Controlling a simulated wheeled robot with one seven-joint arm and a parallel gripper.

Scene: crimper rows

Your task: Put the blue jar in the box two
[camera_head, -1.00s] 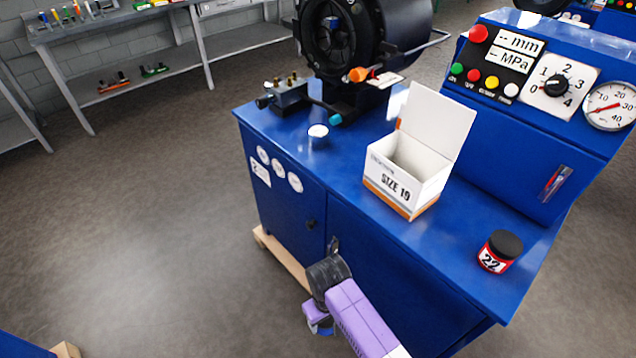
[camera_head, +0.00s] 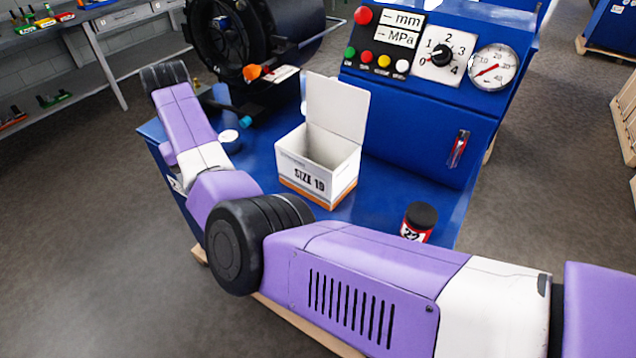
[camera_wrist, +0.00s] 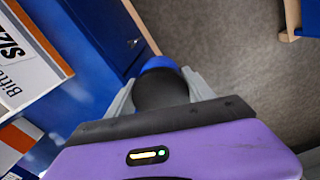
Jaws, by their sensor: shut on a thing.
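My gripper (camera_wrist: 160,88) is shut on the blue jar (camera_wrist: 158,63), which shows a blue end and a dark body between the two grey fingers. In the head view the gripper and jar are not visible. A white open box (camera_head: 308,172) marked SIZE 19, with its lid flap raised, stands on the blue bench, right of my forearm. In the wrist view a white and orange box (camera_wrist: 35,60) with SIZE lettering lies at the left, apart from the jar. No number two is readable on a box.
A red jar (camera_head: 418,222) with a black lid stands on the bench (camera_head: 385,190), partly behind my arm. A small white-topped cylinder (camera_head: 229,138) stands left of the box. A black crimper head (camera_head: 235,40) and control panel (camera_head: 430,50) rise behind. Another white and orange piece (camera_wrist: 15,140) shows at lower left.

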